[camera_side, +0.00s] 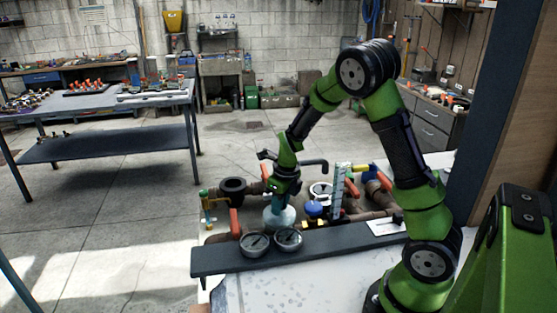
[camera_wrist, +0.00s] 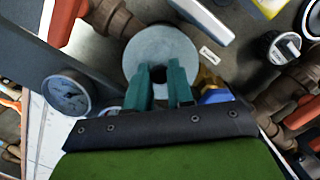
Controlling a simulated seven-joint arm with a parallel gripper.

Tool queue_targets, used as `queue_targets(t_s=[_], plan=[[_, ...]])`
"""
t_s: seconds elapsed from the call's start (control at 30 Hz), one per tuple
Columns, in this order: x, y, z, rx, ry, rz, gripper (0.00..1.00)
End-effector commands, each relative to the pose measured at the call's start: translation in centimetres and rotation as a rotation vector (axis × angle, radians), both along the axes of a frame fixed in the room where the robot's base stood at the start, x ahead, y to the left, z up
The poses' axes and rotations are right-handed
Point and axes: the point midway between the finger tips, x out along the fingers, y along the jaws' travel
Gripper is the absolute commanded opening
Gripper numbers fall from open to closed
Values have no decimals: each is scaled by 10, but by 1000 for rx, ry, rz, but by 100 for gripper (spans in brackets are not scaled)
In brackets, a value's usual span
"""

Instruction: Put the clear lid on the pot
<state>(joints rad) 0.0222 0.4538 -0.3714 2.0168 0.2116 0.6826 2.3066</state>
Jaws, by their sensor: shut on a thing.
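The lid is a pale, cloudy disc. In the side view the lid (camera_side: 279,219) is at the tip of my gripper (camera_side: 281,203), low among the pipes and just behind the two gauges. In the wrist view the lid (camera_wrist: 161,46) is round, and the green fingers of my gripper (camera_wrist: 160,76) are closed at its middle, near a dark spot. I cannot tell whether the lid touches anything below it. I cannot clearly pick out the pot; the lid and gripper hide what lies directly underneath.
Two round gauges (camera_side: 255,244) stand on a dark bar (camera_side: 325,247) in front. A dark round fitting (camera_side: 234,186) is to the left. Red-handled valves (camera_side: 353,188) and a blue-capped part (camera_side: 314,209) crowd the right. A pale slab (camera_side: 300,285) lies nearest.

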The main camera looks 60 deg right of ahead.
Motion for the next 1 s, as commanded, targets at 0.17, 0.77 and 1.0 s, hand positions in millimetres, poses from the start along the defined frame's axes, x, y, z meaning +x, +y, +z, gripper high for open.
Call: queue_targets(t_s=[0.17, 0.77, 1.0], plan=[[0, 0, -1, 0, 1, 0, 45], [-4, 1, 42, 0, -6, 2, 48], [-12, 1, 95, 0, -5, 2, 48]])
